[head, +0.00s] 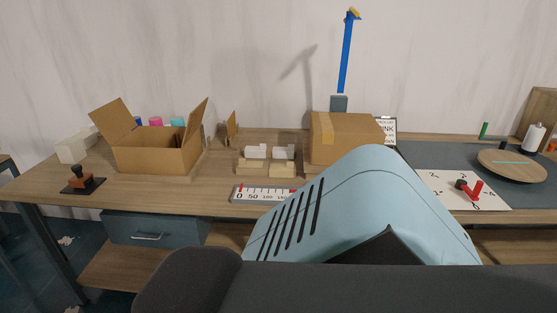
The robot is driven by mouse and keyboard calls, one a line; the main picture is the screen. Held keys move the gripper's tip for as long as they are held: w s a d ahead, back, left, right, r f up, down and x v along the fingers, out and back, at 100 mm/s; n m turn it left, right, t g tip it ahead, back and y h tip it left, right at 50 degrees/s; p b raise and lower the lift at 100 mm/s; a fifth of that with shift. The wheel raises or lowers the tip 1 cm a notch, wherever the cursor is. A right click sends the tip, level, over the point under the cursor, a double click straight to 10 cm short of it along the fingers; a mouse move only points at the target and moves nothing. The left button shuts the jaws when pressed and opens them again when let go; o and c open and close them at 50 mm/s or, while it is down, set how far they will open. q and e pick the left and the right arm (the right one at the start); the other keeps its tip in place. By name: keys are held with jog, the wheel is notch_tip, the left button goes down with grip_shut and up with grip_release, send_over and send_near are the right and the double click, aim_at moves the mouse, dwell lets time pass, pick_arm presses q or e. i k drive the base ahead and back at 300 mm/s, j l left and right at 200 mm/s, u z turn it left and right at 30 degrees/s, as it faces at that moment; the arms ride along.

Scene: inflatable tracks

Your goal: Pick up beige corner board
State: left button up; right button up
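No thing is clearly identifiable as the beige corner board. Small beige pieces (251,166) stand on the table between the open box and the closed box, with small white blocks (256,152) at them. They are too small to tell their exact shape. Neither of my grippers is in the head view.
An open cardboard box (157,157) stands left on the wooden table (215,188). A closed cardboard box (345,138) stands in the middle. A stamp (80,180), a scale strip (262,193), a white dial board (455,189) and a round wooden board (512,166) also lie there.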

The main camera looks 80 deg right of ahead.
aim_at(243, 162)
jog(key=z, duration=2.25)
jog(key=i+l+z, duration=0.15)
jog(key=i+l, duration=0.15)
jog(key=l, duration=0.2)
jog(key=i+l+z, duration=0.1)
jog(key=i+l, duration=0.25)
jog(key=l, duration=0.1)
